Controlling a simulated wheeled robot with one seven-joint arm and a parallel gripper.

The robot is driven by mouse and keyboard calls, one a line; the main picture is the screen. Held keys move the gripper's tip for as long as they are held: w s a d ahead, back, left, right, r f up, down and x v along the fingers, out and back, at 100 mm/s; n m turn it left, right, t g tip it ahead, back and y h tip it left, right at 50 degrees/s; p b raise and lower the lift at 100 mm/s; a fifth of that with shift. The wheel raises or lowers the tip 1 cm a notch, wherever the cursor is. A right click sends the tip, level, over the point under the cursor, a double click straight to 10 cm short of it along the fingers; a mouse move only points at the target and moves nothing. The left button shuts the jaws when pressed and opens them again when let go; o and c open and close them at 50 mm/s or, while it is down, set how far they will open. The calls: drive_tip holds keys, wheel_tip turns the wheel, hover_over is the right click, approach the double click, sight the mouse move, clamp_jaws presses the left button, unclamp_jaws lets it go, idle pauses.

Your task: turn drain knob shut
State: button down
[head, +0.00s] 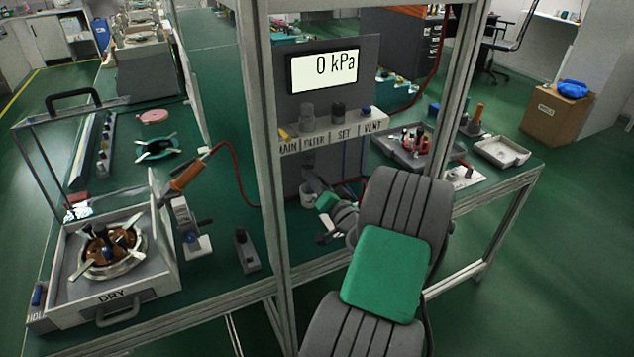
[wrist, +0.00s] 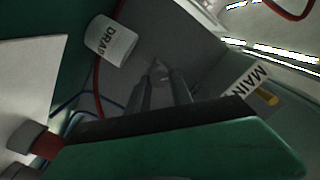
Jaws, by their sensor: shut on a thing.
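My gripper (head: 312,178) is under the labelled shelf, below the filter label, in the head view. In the wrist view its fingers (wrist: 161,76) are close together and point up at the grey panel. They are shut on a small dark thing at their tips, which I take to be the drain knob; the fingers hide most of it, and its turn position cannot be told.
The display (head: 323,70) reads 0 kPa. The shelf (head: 335,132) carries main, filter, set and vent fittings. In the wrist view a yellow handle (wrist: 266,97) is by the main label. Metal frame posts (head: 262,170) stand close to my arm. A red hose (head: 235,160) runs left.

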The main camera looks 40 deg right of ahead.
drive_tip(key=m+p, duration=0.2)
drive_tip(key=m, duration=0.7)
drive_tip(key=shift+f, duration=0.1)
drive_tip(key=shift+m, duration=0.3)
drive_tip(key=c, duration=1.1)
unclamp_jaws()
drive_tip(key=shift+c, duration=0.2)
drive_tip(key=shift+s, duration=0.1)
drive_tip(key=v, duration=0.7)
drive_tip(key=shift+s, duration=0.35)
drive_tip(key=shift+a, duration=0.1)
